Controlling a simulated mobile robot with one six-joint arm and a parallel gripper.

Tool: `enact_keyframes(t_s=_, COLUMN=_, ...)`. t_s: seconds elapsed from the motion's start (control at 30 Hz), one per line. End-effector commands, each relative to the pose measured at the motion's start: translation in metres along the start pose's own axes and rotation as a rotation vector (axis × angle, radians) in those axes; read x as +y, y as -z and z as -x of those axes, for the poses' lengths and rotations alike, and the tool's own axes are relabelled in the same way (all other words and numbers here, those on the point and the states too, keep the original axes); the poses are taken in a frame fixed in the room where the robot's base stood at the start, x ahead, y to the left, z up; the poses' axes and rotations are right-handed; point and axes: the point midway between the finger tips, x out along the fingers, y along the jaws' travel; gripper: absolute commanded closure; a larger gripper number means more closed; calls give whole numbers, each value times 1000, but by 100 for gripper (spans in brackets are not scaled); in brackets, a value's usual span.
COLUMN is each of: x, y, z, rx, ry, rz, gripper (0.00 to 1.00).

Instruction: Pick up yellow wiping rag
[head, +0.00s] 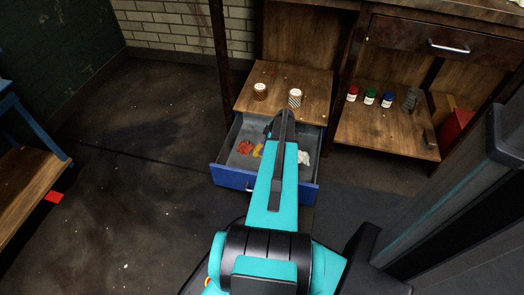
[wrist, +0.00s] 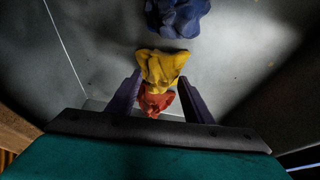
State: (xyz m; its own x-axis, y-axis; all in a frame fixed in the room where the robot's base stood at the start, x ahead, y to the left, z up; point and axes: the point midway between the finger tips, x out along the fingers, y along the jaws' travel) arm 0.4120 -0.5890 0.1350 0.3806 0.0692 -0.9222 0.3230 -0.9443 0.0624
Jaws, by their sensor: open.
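The yellow wiping rag (wrist: 163,66) lies crumpled on the grey drawer floor in the wrist view. It also shows in the head view (head: 257,151), just left of my arm. My gripper (wrist: 160,77) is open, with its two fingers on either side of the lower part of the yellow rag in the picture. I cannot tell whether the fingertips are down at the rag's height. A red rag (wrist: 156,101) touches or lies very near the yellow rag, also between the fingers.
A blue rag (wrist: 178,16) lies beyond the yellow one. The open drawer (head: 233,178) has a blue front and raised walls around my gripper. Two jars (head: 260,91) (head: 295,98) stand on the wooden shelf behind.

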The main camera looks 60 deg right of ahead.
Motion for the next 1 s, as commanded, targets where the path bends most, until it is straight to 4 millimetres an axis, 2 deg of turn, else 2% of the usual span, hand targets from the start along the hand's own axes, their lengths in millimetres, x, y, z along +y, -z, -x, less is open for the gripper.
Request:
enact_keyframes(t_s=0.07, x=0, y=0, z=0, rx=0, ry=0, rz=0, gripper=57)
enact_keyframes(t_s=0.3, x=0, y=0, z=0, rx=0, ry=0, rz=0, gripper=98)
enact_keyframes(t_s=0.73, x=0, y=3, z=6, rx=0, ry=0, rz=1, gripper=99)
enact_keyframes(t_s=0.87, x=1, y=7, z=16, rx=0, ry=0, rz=1, gripper=99)
enact_keyframes(t_s=1.0, x=2, y=15, z=34, rx=1, ry=-1, rz=2, gripper=99)
